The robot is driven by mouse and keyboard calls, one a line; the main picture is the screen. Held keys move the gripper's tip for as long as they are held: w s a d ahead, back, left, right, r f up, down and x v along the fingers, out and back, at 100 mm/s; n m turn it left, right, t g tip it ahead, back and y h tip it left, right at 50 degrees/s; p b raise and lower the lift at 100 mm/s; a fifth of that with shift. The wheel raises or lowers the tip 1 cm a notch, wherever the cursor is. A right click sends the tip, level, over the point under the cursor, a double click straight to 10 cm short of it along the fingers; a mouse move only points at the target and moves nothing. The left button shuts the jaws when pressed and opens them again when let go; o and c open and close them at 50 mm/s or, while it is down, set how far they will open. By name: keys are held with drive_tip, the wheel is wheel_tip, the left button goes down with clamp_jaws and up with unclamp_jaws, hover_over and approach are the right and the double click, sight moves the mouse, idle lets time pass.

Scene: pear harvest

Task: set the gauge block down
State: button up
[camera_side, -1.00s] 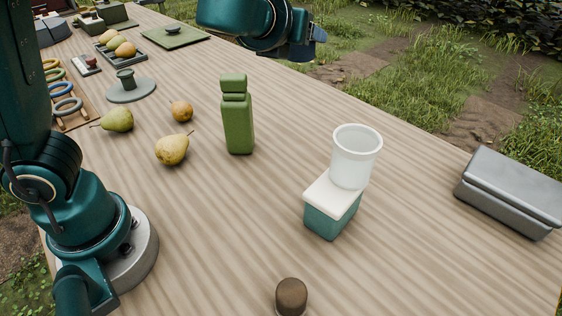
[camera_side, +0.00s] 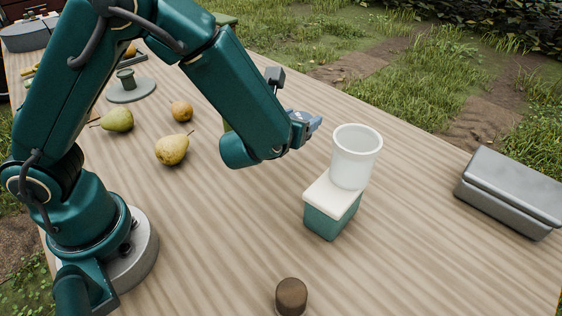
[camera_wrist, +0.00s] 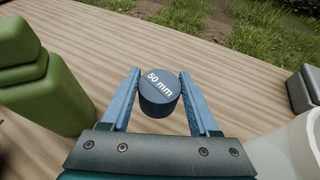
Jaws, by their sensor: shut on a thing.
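The gauge block (camera_wrist: 159,92) is a blue-grey cylinder marked "50 mm" in the wrist view. My gripper (camera_wrist: 158,88) is shut on it, with one blue finger at each side. In the side view my gripper (camera_side: 308,124) is over the table, just left of the white cup; the block itself cannot be made out there. Whether the block touches the table is not clear.
A white cup (camera_side: 357,158) stands on a teal box with a white lid (camera_side: 331,212), close to my gripper. A green bottle (camera_wrist: 40,85) stands on its other side. A grey metal case (camera_side: 510,190) lies at the right. Pears (camera_side: 172,149) lie at the left.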

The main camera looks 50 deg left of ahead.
sight(298, 162)
drive_tip(key=shift+f, duration=3.55)
drive_tip(key=shift+f, duration=0.1)
drive_tip(key=o, duration=1.4)
